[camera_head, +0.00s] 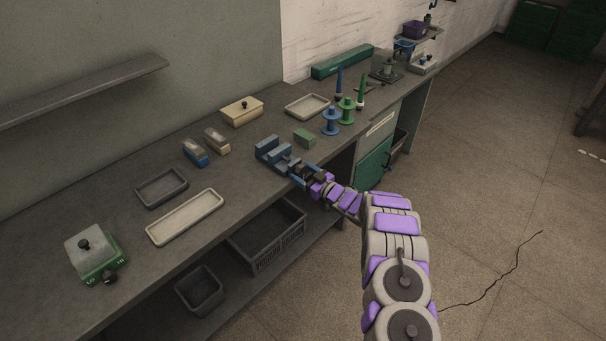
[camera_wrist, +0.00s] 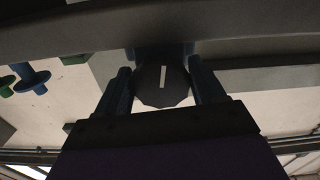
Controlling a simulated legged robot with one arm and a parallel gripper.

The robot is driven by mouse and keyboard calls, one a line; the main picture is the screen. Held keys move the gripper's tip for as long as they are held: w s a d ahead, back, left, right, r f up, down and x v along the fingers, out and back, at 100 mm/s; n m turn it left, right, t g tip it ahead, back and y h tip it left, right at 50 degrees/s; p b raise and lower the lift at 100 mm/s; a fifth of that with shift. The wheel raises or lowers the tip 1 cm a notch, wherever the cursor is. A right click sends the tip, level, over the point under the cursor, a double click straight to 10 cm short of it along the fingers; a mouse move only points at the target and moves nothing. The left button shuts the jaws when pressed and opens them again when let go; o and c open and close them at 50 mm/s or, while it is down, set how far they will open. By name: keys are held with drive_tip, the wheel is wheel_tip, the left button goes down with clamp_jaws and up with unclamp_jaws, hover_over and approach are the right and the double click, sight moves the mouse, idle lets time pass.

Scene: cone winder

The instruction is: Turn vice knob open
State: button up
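The blue vice (camera_head: 278,153) stands at the front edge of the workbench in the head view, with its knob end hidden behind my gripper (camera_head: 304,174). In the wrist view, the dark, many-sided knob (camera_wrist: 163,86) faces the camera with a white mark that is almost upright in the picture. My gripper (camera_wrist: 163,88) has one blue finger on each side of the knob. The fingers are very close to its sides, and I cannot tell whether they press on it.
On the workbench (camera_head: 130,220), a green block (camera_head: 305,138) lies just behind the vice. Blue (camera_head: 331,121) and green (camera_head: 346,110) spools stand farther right. A beige tray (camera_head: 185,217) and a dark tray (camera_head: 161,188) lie left. A grey crate (camera_head: 266,235) sits below; open floor is right.

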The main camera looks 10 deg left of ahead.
drive_tip(key=c, duration=0.6)
drive_tip(key=shift+o, duration=0.2)
drive_tip(key=shift+r+n+p, duration=0.15)
drive_tip(key=shift+n+p, duration=0.85)
drive_tip(key=shift+n, duration=0.6)
drive_tip(key=o, duration=1)
drive_tip(key=shift+c, duration=0.2)
drive_tip(key=p+v, duration=0.2)
drive_tip(key=v, duration=1.5)
drive_tip(key=shift+p, duration=0.4)
drive_tip(key=shift+d, duration=0.15)
